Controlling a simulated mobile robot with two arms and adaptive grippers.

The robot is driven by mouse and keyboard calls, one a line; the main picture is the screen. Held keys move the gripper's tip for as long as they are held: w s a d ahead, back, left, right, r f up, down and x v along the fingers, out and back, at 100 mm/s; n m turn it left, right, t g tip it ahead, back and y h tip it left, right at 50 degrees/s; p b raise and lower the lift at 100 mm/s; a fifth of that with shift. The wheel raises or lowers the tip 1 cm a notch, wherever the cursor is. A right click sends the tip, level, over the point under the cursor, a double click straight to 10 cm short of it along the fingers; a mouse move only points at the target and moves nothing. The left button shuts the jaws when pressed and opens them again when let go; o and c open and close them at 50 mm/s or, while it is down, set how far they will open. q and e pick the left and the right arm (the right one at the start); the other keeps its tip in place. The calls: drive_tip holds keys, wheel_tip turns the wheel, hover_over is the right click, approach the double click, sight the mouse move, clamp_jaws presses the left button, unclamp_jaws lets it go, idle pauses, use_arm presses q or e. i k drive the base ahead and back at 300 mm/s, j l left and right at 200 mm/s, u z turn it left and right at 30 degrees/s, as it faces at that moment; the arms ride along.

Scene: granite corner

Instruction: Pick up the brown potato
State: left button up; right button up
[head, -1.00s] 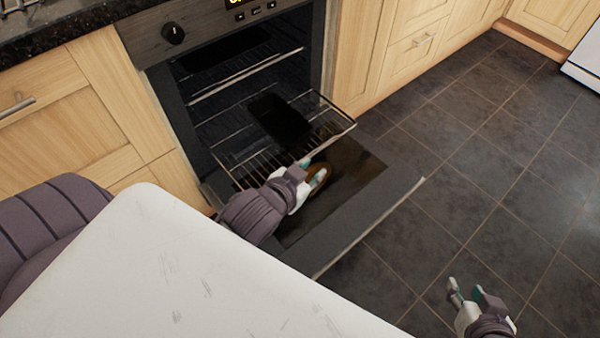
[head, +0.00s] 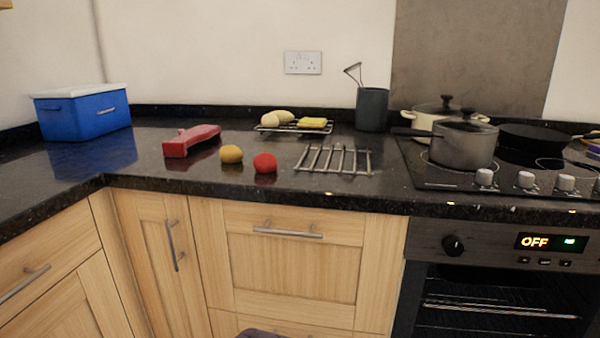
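I see no clearly brown potato in the head view now. A round yellow-tan item (head: 231,154), perhaps a potato or a lemon, lies on the dark granite counter (head: 120,170). A red round item (head: 265,163) lies just right of it. Neither gripper shows. Only a small piece of my purple arm shows at the bottom edge.
A blue cooler box (head: 82,112) stands at the back left, with a red object (head: 191,141) to its right. A metal rack (head: 333,160) lies mid-counter. A dark utensil pot (head: 371,109) stands behind. Pots (head: 463,146) stand on the hob above the oven (head: 500,300).

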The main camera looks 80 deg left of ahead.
sight(230, 154)
drive_tip(key=u, duration=3)
